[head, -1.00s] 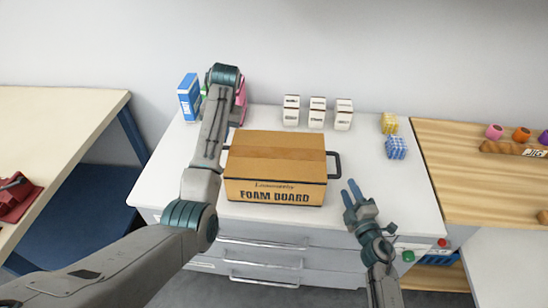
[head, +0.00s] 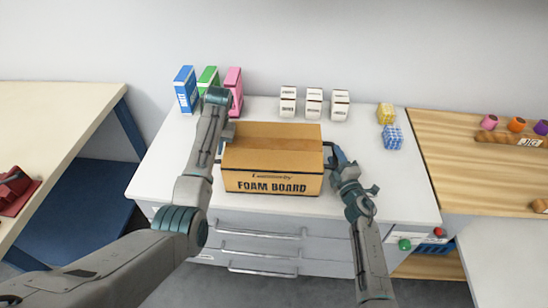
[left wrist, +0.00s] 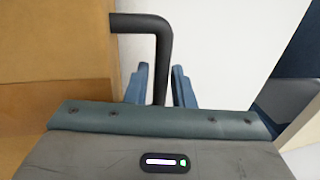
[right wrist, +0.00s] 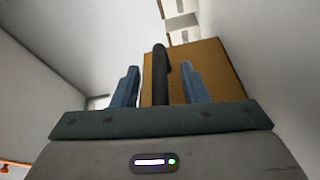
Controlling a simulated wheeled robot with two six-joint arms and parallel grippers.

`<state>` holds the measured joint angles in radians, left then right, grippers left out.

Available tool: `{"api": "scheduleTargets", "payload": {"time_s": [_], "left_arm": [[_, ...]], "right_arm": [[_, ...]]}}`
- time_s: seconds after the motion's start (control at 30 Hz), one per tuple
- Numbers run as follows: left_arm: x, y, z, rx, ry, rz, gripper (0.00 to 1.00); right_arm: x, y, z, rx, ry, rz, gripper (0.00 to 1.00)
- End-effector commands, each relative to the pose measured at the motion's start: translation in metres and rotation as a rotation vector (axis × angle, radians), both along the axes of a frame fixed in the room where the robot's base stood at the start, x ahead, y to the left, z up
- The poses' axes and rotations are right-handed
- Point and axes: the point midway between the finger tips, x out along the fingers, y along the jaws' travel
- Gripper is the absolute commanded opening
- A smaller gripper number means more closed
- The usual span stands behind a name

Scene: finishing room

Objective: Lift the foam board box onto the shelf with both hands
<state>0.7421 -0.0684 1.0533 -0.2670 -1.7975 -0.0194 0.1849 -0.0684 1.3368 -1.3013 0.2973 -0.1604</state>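My left gripper is mostly hidden behind my arm in the head view. I cannot make out a shelf.
Blue (head: 186,90), green (head: 208,78) and pink (head: 233,88) boxes stand at the back left of the bench (head: 400,195). Small white boxes (head: 313,103) stand behind the foam board box. Yellow (head: 386,113) and blue (head: 391,137) checked blocks are at the right.

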Motion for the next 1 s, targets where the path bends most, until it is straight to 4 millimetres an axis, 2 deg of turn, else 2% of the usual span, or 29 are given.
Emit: {"api": "scheduleTargets", "payload": {"time_s": [0.13, 0.47, 0.57, 0.67, 1.0], "left_arm": [[0.0000, 0.0025, -0.0099, 0.000, 0.000, 0.000, 0.22], [0.0000, 0.0028, -0.0120, 0.000, 0.000, 0.000, 0.22], [0.0000, 0.0027, -0.0119, 0.000, 0.000, 0.000, 0.02], [0.0000, 0.0026, -0.0119, 0.000, 0.000, 0.000, 0.00], [0.0000, 0.0026, -0.0118, 0.000, 0.000, 0.000, 0.00]], "right_arm": [[0.0099, 0.0034, 0.0007, 0.000, 0.000, 0.000, 0.40], [0.0118, 0.0039, 0.0007, 0.000, 0.000, 0.000, 0.40], [0.0117, 0.0038, 0.0007, 0.000, 0.000, 0.000, 0.20], [0.0117, 0.0038, 0.0007, 0.000, 0.000, 0.000, 0.00], [0.0115, 0.0036, 0.0006, -0.001, 0.000, 0.000, 0.00]]}}
